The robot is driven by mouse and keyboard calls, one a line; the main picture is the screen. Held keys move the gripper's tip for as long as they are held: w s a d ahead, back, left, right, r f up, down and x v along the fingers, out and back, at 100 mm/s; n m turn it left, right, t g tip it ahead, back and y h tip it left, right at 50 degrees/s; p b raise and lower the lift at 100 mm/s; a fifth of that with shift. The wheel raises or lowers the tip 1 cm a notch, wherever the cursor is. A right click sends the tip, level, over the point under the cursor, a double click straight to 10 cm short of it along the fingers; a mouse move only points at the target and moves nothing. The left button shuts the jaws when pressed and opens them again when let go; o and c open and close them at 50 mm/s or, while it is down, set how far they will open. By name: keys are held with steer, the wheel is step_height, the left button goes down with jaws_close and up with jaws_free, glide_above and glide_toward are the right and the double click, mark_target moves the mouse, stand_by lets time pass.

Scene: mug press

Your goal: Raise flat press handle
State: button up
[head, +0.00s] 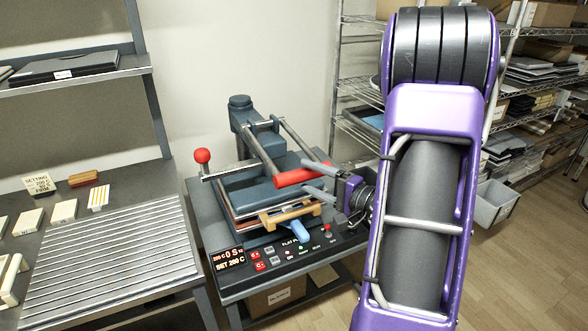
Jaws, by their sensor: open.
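The flat press (250,185) stands on a dark stand in the middle of the head view, with its upper plate low over the base. Its handle has two metal arms and a red grip bar (288,179) at the front, low over the plate. My gripper (304,176) comes in from the right with its fingers open. One finger shows above the red bar's right end and the other below it. I cannot tell whether either finger touches the bar. My arm hides the right side of the stand.
A red knob (202,156) on a lever rises at the press's left. A wooden-handled piece (290,212) sticks out at the front, above the control panel (280,254). A ribbed table (110,250) stands left, with small blocks. Wire shelves (355,60) stand behind my arm.

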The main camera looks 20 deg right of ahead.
steer(key=shift+x, duration=2.75)
jaws_close()
